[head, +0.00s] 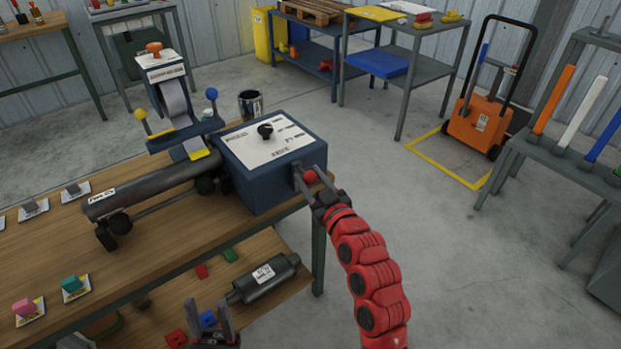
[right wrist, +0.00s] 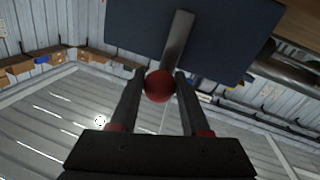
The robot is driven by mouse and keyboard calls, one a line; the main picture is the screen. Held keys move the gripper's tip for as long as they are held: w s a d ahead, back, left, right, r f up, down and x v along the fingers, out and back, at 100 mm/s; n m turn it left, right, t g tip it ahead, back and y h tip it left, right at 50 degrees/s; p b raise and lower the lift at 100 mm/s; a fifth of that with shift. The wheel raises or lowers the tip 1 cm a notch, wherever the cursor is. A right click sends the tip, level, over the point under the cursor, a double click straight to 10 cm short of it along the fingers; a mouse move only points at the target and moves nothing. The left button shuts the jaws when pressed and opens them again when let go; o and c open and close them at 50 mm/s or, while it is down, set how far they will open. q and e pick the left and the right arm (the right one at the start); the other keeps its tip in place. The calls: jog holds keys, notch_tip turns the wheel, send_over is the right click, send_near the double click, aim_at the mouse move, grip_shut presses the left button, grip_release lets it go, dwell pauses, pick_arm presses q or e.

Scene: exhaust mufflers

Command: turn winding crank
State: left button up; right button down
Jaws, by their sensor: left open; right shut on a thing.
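The winding crank's red ball knob (head: 310,177) is on the right side of a dark blue box (head: 262,185) with a white top panel and a black knob. My right gripper (head: 308,182) reaches up to it from the lower right and is shut on the red knob. In the right wrist view the red knob (right wrist: 159,85) sits between both fingers, at the end of a grey crank arm (right wrist: 178,40) against the box. My left gripper (head: 210,318) is open and empty at the bottom of the head view, in front of the bench.
The box stands at the right end of a wooden bench (head: 180,240), beside a long dark muffler tube (head: 140,188). A lower shelf holds another muffler (head: 265,278) and small coloured blocks. An orange cart (head: 478,120) stands on the floor at right. The floor right of the bench is clear.

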jog(key=shift+w+d, duration=0.1)
dwell(0.3)
jog(key=w+d+f+m+g+y+p, duration=0.1)
jog(key=f+m, duration=0.3)
jog(key=m, duration=0.5)
jog(key=w+d+f+m+g+y+p, duration=0.1)
jog(key=f+m, duration=0.4)
jog(key=m, duration=0.5)
jog(key=shift+w+d+g+y+p, duration=0.4)
jog(key=shift+w+d+g, duration=0.35)
jog(key=shift+d+g, duration=0.5)
jog(key=shift+d, duration=0.15)
jog(key=shift+c, duration=1.9)
grip_release()
jog(key=v, duration=1.7)
jog(key=shift+s, duration=0.3)
